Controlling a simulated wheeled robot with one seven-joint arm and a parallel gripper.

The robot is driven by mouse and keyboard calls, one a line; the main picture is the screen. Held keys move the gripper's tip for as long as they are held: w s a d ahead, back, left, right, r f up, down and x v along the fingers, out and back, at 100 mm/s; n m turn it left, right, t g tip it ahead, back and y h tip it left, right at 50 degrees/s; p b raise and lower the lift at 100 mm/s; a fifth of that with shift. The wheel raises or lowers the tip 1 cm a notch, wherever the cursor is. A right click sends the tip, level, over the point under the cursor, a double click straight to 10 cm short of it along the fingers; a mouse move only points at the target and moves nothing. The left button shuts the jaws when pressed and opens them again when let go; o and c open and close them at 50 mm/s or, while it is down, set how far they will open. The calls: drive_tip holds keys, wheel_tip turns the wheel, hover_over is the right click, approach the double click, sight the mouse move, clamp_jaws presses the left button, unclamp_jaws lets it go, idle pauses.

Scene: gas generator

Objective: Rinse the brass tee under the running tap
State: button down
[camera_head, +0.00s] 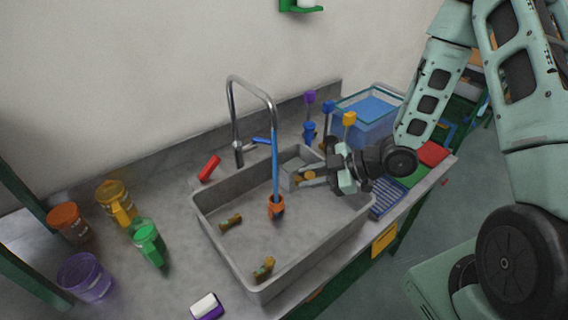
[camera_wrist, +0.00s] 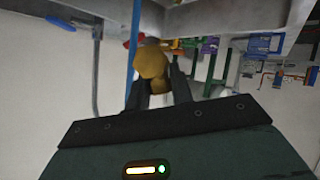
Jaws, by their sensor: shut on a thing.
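My gripper (camera_head: 308,176) is shut on a brass piece (camera_head: 307,179), taken as the brass tee, above the right part of the grey sink (camera_head: 205,220). In the wrist view the brass tee (camera_wrist: 151,64) sits between my fingertips (camera_wrist: 157,80); its lower part is hidden by them. The chrome tap (camera_head: 235,110) arches over the sink. A blue stream (camera_head: 275,150) runs down from it to the left of the held piece, apart from it in the head view. The stream (camera_wrist: 134,45) passes close left of the piece in the wrist view.
An orange piece (camera_head: 276,208) is at the stream's foot. Two other brass pieces (camera_head: 231,221) (camera_head: 264,267) lie in the sink. A small grey compartment (camera_head: 290,181) is near my gripper. Coloured jars (camera_head: 115,195) stand left; a blue-filled clear bin (camera_head: 365,124) stands behind.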

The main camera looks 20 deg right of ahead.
drive_tip(key=s+r, duration=0.1)
drive_tip(key=s+d+r+p, duration=0.1)
drive_tip(key=s+r+p, duration=0.1)
drive_tip(key=s, duration=0.1)
drive_tip(key=shift+d+r, duration=0.25)
drive_tip(key=shift+d, duration=0.15)
idle(0.4)
